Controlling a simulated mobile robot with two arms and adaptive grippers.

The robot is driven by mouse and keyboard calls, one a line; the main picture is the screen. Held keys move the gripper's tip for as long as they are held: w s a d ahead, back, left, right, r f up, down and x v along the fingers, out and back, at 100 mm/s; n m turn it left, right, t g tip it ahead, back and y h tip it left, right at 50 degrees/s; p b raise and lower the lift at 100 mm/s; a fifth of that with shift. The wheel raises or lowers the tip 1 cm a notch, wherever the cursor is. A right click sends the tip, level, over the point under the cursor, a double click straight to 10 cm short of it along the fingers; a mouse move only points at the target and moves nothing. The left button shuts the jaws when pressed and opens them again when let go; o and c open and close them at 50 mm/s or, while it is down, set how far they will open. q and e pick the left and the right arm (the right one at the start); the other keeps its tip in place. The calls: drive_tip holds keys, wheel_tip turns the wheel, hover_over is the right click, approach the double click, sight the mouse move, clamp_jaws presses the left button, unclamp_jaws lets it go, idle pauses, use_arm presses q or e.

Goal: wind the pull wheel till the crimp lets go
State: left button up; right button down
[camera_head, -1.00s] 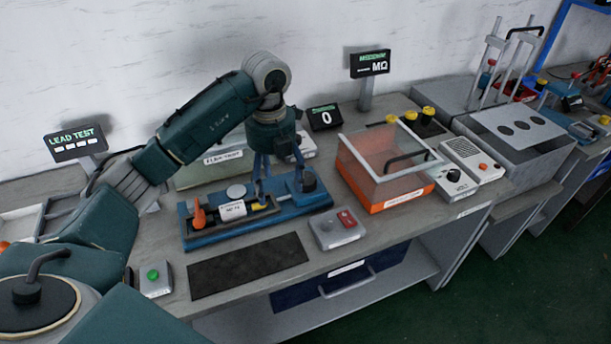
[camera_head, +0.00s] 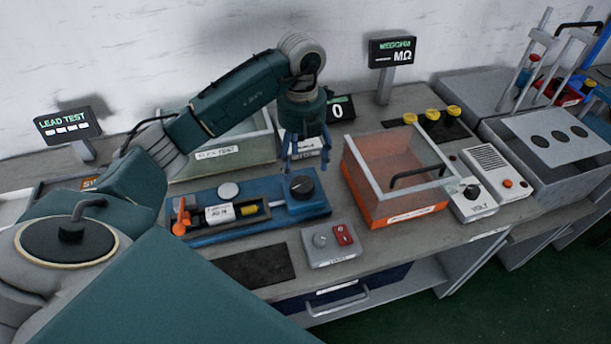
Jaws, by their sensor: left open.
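The blue pull fixture (camera_head: 262,222) lies on the bench. Its dark round wheel (camera_head: 302,187), with a pale mark on top, sits at the fixture's right end. An orange clamp piece (camera_head: 181,217), a white labelled block (camera_head: 219,214) and a small yellow part (camera_head: 249,210) lie along the fixture's slot. My left gripper (camera_head: 304,163) points down with its fingers apart, just above or around the wheel. I cannot tell whether the fingers touch it. A small display (camera_head: 339,108) behind reads 0. My right gripper is not in view.
A grey box with a knob and red switch (camera_head: 331,244) stands in front of the fixture. An orange-based clear bin (camera_head: 402,216) is close on the right. A dark mat (camera_head: 256,266) lies at the front edge. A pale green tray (camera_head: 200,172) stands behind.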

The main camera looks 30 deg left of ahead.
sight(302, 183)
use_arm(q)
drive_tip(key=f, duration=0.3)
drive_tip(key=f+p, duration=0.1)
drive_tip(key=f, duration=0.1)
drive_tip(key=shift+s, duration=0.25)
drive_tip(key=shift+w+f+p, duration=0.15)
drive_tip(key=shift+f+p, duration=0.15)
drive_tip(key=shift+f, duration=1.3)
drive_tip(key=c, duration=1.2)
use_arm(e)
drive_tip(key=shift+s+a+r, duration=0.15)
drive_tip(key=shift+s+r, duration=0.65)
